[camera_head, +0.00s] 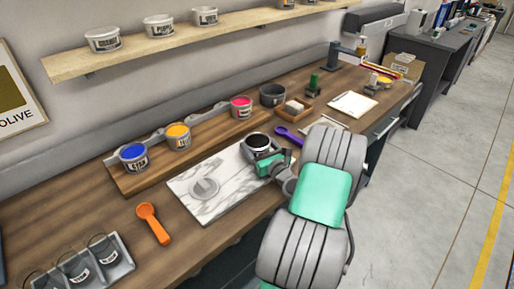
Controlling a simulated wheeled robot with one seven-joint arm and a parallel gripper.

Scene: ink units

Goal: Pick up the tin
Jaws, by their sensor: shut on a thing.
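A small tin (257,141) with a pale rim and black contents is above or at the back right edge of the white marble slab (225,190). My gripper (261,154) is shut on the tin, which looks about upright. My arm comes in from the lower right and hides part of the tin's near side. I cannot tell whether the tin's bottom touches the slab. A round grey disc (205,188) lies on the slab, left of my gripper.
Tins of blue (133,157), yellow (178,136) and magenta (241,107) ink stand on a wooden riser behind the slab. An orange scoop (152,223) and a tray of cups (95,262) are at left. A purple scoop (288,136) lies close right of my gripper.

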